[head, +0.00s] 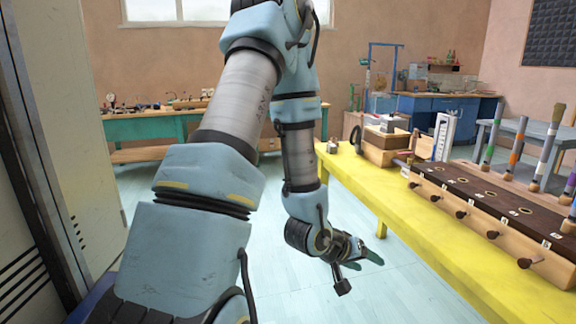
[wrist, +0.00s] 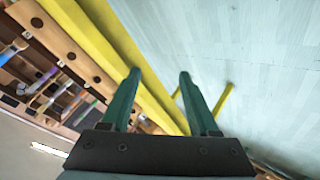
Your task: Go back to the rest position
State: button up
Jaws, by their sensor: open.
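My gripper (head: 366,257) hangs low over the floor, to the left of the yellow table, at the end of my bent arm in the head view. In the wrist view my gripper (wrist: 158,75) shows two green fingers spread apart with nothing between them. Pale floor and the yellow table's edge lie beyond the fingers. The fingers look clear of the table.
The yellow table (head: 400,212) bears a wooden box with a dark top (head: 480,196), pegs and colored-band brushes. A green workbench (head: 150,128) and a blue desk (head: 437,104) stand at the back. A pale cabinet (head: 70,130) is close on the left. Floor (head: 365,292) before the table is clear.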

jog(key=w+a+r+y+p, duration=0.1)
jog(key=w+a+r+y, duration=0.25)
jog(key=a, duration=0.65)
jog(key=s+a+r+g+y+p, duration=0.1)
jog(key=s+a+r+y, duration=0.1)
jog(key=s+a+r, duration=0.2)
jog(key=s+a+r+n+g+y+p, duration=0.1)
jog(key=s+a+r+g+y, duration=0.1)
jog(key=s+a+r, duration=0.2)
jog(key=a+r, duration=0.3)
jog(key=a, duration=0.4)
jog(key=shift+r+y+p, duration=0.35)
jog(key=shift+p, duration=0.05)
jog(key=shift+w+d, duration=0.1)
